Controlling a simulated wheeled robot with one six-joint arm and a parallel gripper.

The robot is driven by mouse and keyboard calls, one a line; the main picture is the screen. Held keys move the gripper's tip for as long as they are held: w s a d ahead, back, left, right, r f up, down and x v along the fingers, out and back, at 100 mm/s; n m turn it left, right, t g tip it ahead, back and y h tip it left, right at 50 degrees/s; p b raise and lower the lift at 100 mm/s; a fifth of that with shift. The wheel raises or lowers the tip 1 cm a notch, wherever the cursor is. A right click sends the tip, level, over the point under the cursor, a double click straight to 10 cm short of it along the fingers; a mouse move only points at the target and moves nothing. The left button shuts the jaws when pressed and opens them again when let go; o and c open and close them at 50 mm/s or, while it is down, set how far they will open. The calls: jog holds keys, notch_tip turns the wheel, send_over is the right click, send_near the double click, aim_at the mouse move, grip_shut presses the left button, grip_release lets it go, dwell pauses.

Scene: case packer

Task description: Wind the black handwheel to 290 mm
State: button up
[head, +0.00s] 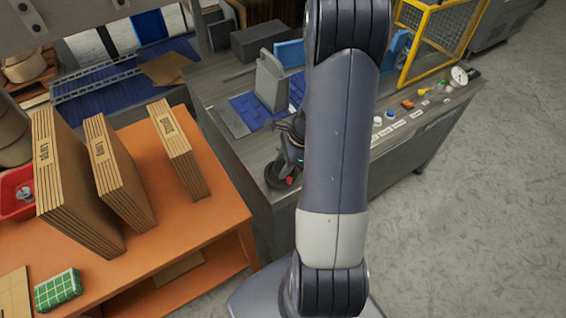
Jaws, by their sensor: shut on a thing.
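The black handwheel (276,182) is on the near end face of the grey machine, low beside my arm, with a small red spot on it. My gripper (290,166) is at the handwheel and shut on it; its fingers are small and dark here, so the exact grip point is hard to see. My arm hides the right part of this area. No millimetre scale or position reading can be made out.
The grey machine top (222,85) carries a grey upright plate (271,82) and blue parts. Buttons, a white dial (459,75) and a yellow guard frame (408,62) are at right. An orange table (165,215) with cardboard stacks (122,178) stands left. Floor is clear right.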

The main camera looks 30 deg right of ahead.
jog(key=n+g, duration=0.1)
jog(key=n, duration=0.2)
jog(key=n+g, duration=0.1)
jog(key=n, duration=0.2)
jog(key=shift+w, duration=0.2)
jog(key=n+g, duration=0.1)
jog(key=n, duration=0.2)
jog(key=n+g, duration=0.1)
jog(key=n, duration=0.2)
jog(key=shift+w+h, duration=0.15)
jog(key=shift+h, duration=0.25)
jog(key=n+g+h, duration=0.1)
jog(key=n, duration=0.2)
jog(key=n+b, duration=0.1)
jog(key=n, duration=0.1)
jog(key=shift+a+n+g+h, duration=0.2)
jog(key=shift+n+g+h, duration=0.2)
jog(key=n+h, duration=0.1)
jog(key=n, duration=0.2)
jog(key=n+h, duration=0.1)
jog(key=n, duration=0.2)
jog(key=shift+a, duration=0.1)
jog(key=o, duration=0.9)
jog(key=shift+o, duration=0.2)
